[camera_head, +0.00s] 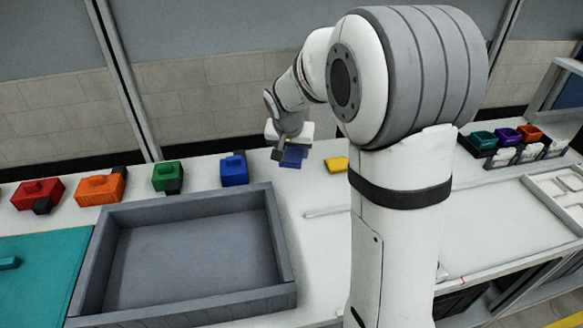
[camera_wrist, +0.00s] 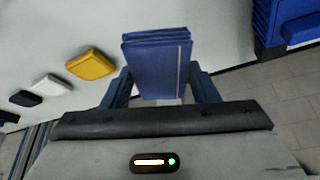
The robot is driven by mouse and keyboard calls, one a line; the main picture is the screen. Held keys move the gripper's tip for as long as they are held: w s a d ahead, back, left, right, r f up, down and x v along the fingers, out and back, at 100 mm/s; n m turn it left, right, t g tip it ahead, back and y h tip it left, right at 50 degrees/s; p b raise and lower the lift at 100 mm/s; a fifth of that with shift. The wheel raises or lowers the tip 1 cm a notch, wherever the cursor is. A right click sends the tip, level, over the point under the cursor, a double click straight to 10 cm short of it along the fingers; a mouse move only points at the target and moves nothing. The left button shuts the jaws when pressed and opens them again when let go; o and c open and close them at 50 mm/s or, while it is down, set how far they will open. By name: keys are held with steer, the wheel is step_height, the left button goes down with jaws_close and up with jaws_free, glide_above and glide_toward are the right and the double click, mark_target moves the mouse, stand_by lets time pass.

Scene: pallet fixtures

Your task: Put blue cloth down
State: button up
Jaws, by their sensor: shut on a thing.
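The blue cloth (camera_wrist: 158,65) is a folded dark blue block between my gripper's two fingers in the wrist view. My gripper (camera_wrist: 160,88) is shut on it. In the head view the blue cloth (camera_head: 292,157) hangs below my gripper (camera_head: 290,146), over the back part of the white table. I cannot tell whether the cloth touches the table.
A yellow cloth (camera_head: 336,164) lies to the right of my gripper; it shows in the wrist view (camera_wrist: 90,66) too, near white and black pieces. Red, orange, green and blue boxes (camera_head: 234,170) line the back left. A grey tray (camera_head: 283,245) stands in front.

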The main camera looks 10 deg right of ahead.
mark_target(293, 175)
steer(key=shift+f, duration=3.35)
steer(key=shift+f+b, duration=0.1)
steer(key=shift+b, duration=0.2)
steer(key=o, duration=0.9)
